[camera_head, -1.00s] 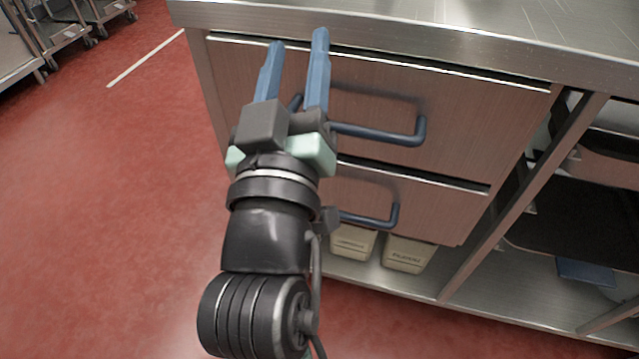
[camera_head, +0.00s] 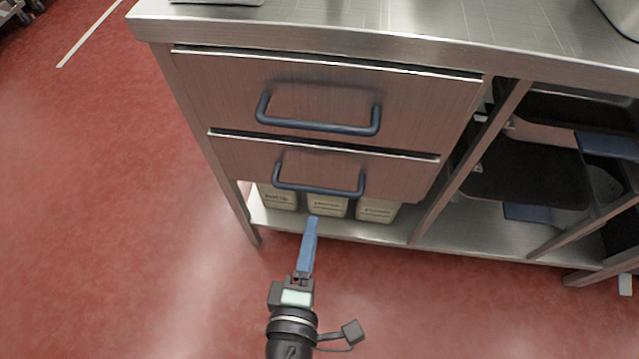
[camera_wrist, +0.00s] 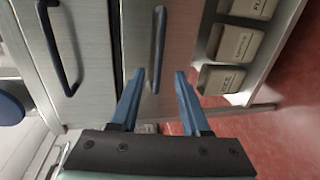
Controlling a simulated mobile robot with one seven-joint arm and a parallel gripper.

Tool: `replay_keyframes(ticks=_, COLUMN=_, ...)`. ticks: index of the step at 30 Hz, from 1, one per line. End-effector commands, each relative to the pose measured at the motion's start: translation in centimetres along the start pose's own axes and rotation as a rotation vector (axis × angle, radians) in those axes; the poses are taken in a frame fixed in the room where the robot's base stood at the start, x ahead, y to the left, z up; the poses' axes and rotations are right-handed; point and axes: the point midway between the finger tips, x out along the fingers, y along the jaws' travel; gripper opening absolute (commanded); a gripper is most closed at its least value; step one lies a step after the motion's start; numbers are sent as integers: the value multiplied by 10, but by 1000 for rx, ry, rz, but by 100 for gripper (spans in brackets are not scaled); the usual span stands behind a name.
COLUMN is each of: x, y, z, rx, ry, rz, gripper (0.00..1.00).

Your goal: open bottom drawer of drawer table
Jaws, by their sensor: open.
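The bottom drawer (camera_head: 235,160) has a dark blue bar handle (camera_head: 320,190); the top drawer (camera_head: 220,90) has a similar handle (camera_head: 318,126). My gripper (camera_head: 312,222) is in front of and below the bottom handle in the head view, seen edge-on. In the wrist view my gripper (camera_wrist: 160,75) is open and empty. The bottom handle (camera_wrist: 158,45) lies ahead, between the lines of the two fingers, apart from them. The top handle (camera_wrist: 58,50) is to the left there.
Several labelled cream boxes (camera_head: 328,204) stand on the shelf under the bottom drawer; they show at the right in the wrist view (camera_wrist: 235,45). Open shelves with dark trays (camera_head: 525,175) are to the right. The red floor (camera_head: 130,240) in front and left is clear.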

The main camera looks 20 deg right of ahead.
Motion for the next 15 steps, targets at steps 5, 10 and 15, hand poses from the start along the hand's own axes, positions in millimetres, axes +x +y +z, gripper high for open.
replay_keyframes(ticks=5, x=39, y=1, z=0, rx=6, ry=-2, rz=5, gripper=46)
replay_keyframes(ticks=10, x=73, y=1, z=0, rx=6, ry=-2, rz=4, gripper=46)
replay_keyframes(ticks=15, x=97, y=1, z=0, rx=4, ry=-2, rz=2, gripper=46)
